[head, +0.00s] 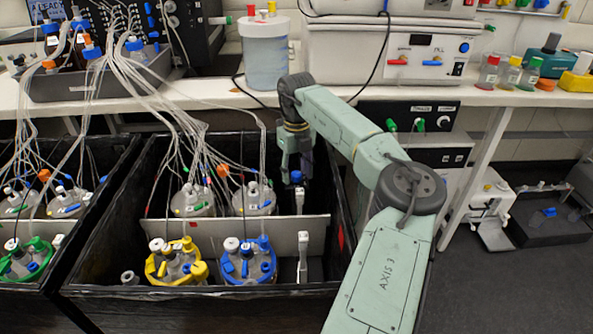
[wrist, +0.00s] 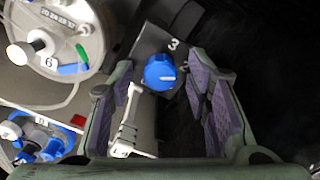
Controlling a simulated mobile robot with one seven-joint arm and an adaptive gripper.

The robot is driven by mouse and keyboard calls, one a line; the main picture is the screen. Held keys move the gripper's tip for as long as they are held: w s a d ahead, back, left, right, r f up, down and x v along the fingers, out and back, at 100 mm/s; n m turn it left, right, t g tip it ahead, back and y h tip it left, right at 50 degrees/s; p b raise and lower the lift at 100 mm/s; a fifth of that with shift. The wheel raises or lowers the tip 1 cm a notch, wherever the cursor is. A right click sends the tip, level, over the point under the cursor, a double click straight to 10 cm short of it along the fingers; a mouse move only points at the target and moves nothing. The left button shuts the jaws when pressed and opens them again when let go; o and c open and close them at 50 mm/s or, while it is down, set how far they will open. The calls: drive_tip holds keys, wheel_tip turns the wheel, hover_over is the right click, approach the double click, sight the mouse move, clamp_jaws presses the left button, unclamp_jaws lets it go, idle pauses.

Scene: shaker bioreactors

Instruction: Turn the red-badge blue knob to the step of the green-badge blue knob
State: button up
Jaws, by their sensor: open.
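A blue knob (wrist: 160,72) with a white pointer line sits on a grey plate (wrist: 150,42) in the wrist view. In the head view my gripper (head: 299,160) points down over this blue knob (head: 297,177) inside the black box. Another blue knob (head: 549,212) is on a dark device at the right. No red or green badge is readable beside either knob.
The black box (head: 95,270) holds several tubed vessels, including yellow (head: 176,262) and blue-ringed (head: 248,260) ones. A pale divider (head: 275,232) crosses it. Tubes hang left of my arm. A white instrument (head: 440,50) stands on the bench behind.

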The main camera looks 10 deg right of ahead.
drive_tip(key=shift+c, duration=0.3)
clamp_jaws()
drive_tip(key=shift+m, duration=0.3)
drive_tip(key=m, duration=1.1)
idle(0.3)
drive_tip(key=shift+m, duration=0.3)
idle(0.3)
drive_tip(key=shift+o, duration=0.3)
unclamp_jaws()
